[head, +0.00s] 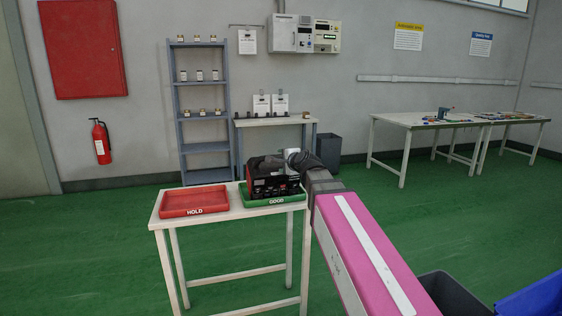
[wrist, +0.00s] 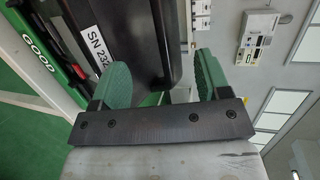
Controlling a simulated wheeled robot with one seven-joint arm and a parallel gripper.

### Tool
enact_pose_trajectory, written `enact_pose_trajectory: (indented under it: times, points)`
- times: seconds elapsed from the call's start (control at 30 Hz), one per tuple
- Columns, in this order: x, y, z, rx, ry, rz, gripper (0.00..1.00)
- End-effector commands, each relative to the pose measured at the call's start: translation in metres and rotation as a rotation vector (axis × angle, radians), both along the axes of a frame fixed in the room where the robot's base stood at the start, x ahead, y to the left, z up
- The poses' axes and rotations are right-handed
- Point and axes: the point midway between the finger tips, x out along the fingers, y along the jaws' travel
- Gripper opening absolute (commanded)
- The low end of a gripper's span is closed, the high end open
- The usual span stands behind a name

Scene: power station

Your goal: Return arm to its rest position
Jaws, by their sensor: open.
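My gripper (wrist: 163,85) shows in the wrist view with its two green finger pads spread apart. In the head view my pink arm reaches from the lower right to the small white table, and the wrist is beside a black device (head: 272,182). The device sits in the green tray marked GOOD (head: 277,201). In the wrist view the device (wrist: 134,40), with a label reading SN 232, is close to the left finger; I cannot tell whether they touch. No object shows held between the fingers.
A red tray marked HOLD (head: 194,213) lies empty on the white table (head: 234,213). Dark and blue bins (head: 535,297) stand at the lower right. Shelves (head: 203,115) and a small bench (head: 275,121) stand by the back wall. Green floor is clear around the table.

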Motion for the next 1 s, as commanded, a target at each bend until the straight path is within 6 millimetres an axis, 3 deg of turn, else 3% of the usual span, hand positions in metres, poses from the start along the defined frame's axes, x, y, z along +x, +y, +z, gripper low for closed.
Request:
enact_pose_trajectory:
  times: [0.03,0.3,0.47,0.57,0.67,1.0]
  points:
    - [-0.013,-0.005,0.001,-0.001,0.003,0.0,0.77]
    - [-0.056,-0.027,0.015,0.004,-0.005,-0.003,0.77]
    - [-0.07,-0.036,0.02,0.002,-0.007,-0.003,0.77]
    - [-0.072,-0.039,0.007,-0.041,0.01,0.007,0.77]
    - [-0.072,-0.044,-0.024,-0.143,0.046,0.037,0.77]
    - [-0.101,-0.082,-0.181,-0.633,0.258,0.269,0.77]
